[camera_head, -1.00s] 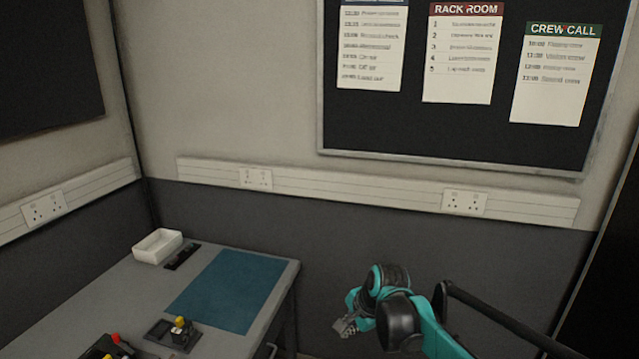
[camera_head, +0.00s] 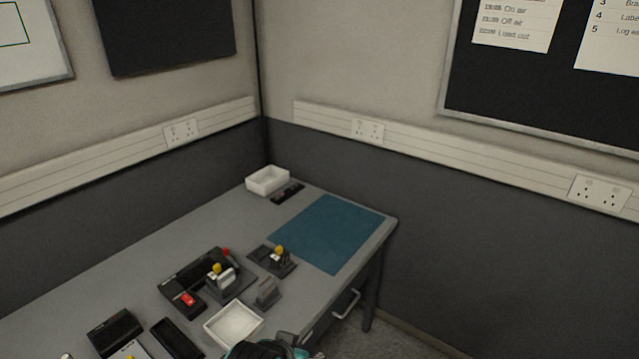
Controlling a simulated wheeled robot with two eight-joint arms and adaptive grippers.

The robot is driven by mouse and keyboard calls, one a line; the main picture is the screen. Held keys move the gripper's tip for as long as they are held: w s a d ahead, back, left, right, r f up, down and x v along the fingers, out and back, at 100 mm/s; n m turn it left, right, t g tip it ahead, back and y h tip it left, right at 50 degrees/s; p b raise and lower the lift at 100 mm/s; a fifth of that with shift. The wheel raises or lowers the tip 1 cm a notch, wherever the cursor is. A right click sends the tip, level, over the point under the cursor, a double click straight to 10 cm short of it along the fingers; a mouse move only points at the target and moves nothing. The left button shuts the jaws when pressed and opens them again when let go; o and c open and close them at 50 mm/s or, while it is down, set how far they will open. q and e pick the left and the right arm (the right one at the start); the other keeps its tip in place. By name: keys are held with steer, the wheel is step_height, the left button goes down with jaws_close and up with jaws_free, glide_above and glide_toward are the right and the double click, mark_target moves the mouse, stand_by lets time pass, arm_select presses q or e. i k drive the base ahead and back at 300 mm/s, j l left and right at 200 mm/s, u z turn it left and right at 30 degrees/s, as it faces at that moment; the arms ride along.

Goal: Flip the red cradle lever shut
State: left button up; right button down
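A red knob (camera_head: 226,252) shows on the desk, at the back of a dark device with a grey upright part (camera_head: 222,281) and a yellow knob (camera_head: 216,267). It looks like the tip of the red cradle lever, but its base is hidden and I cannot tell its angle. A second red piece (camera_head: 188,300) sits on a dark block in front and to the left. Part of my arm, black and teal, shows at the bottom edge near the white tray.
The grey desk (camera_head: 110,285) fills the corner. A blue mat (camera_head: 330,232) lies bare at its right. A second yellow-knobbed device (camera_head: 273,262), a grey block (camera_head: 267,292), a white tray (camera_head: 233,307), dark boxes (camera_head: 115,331) and a white bin (camera_head: 267,180) stand on it.

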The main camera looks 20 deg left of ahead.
mark_target(226, 254)
steer(key=u, duration=1.35)
